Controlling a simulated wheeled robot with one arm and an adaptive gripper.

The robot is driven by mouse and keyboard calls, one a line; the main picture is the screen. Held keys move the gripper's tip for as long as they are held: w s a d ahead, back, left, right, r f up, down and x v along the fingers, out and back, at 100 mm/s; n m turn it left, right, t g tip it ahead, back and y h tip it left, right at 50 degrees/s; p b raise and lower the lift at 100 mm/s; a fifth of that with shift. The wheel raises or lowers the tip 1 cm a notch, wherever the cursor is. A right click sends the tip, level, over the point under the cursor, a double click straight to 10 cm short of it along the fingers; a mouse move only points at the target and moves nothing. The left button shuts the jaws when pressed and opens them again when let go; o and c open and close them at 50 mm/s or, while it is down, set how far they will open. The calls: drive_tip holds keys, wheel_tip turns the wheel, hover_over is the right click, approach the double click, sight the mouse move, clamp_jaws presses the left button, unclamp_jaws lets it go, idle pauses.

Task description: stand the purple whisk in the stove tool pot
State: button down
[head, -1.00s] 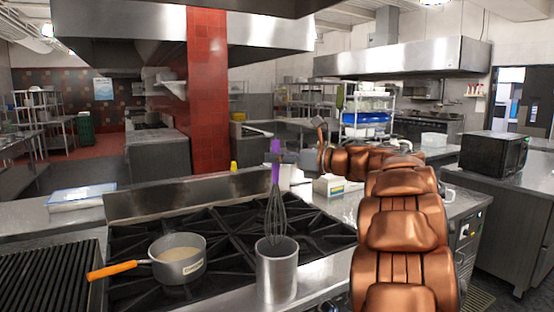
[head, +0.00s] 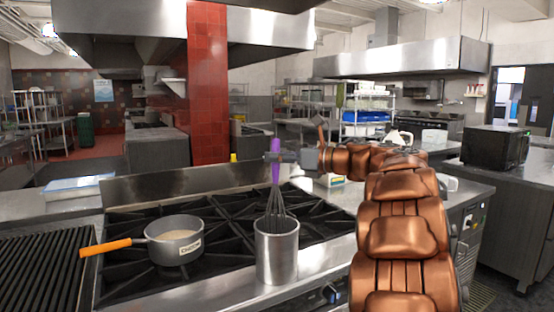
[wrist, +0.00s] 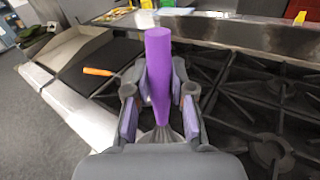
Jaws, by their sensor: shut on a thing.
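The purple whisk (head: 275,171) is upright, handle up and wires down. My gripper (head: 270,157) is shut on its purple handle; in the wrist view the handle (wrist: 158,70) stands between the two fingers of my gripper (wrist: 155,105). The stove tool pot (head: 276,258) is a grey metal cylinder at the front edge of the stove. In the head view the lower wires meet the pot's rim and their ends are hidden, seemingly inside it. The wrist view does not show the pot clearly.
A saucepan (head: 174,246) with an orange handle sits on the black burner grates (head: 216,215) left of the pot. A ribbed grill (head: 40,270) lies at the far left. A steel backsplash (head: 190,186) runs behind the burners.

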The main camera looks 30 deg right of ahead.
sight(278, 175)
drive_tip(key=shift+s+a+f+b, duration=0.1)
drive_tip(key=shift+f+b, duration=1.1)
drive_tip(key=shift+b, duration=0.05)
drive_tip(key=shift+s+a+f+b, duration=0.1)
drive_tip(key=shift+f+b, duration=1.05)
drive_tip(key=shift+b, duration=0.1)
drive_tip(key=c, duration=0.9)
unclamp_jaws()
drive_tip(key=shift+s+d, duration=0.1)
drive_tip(key=v, duration=1.2)
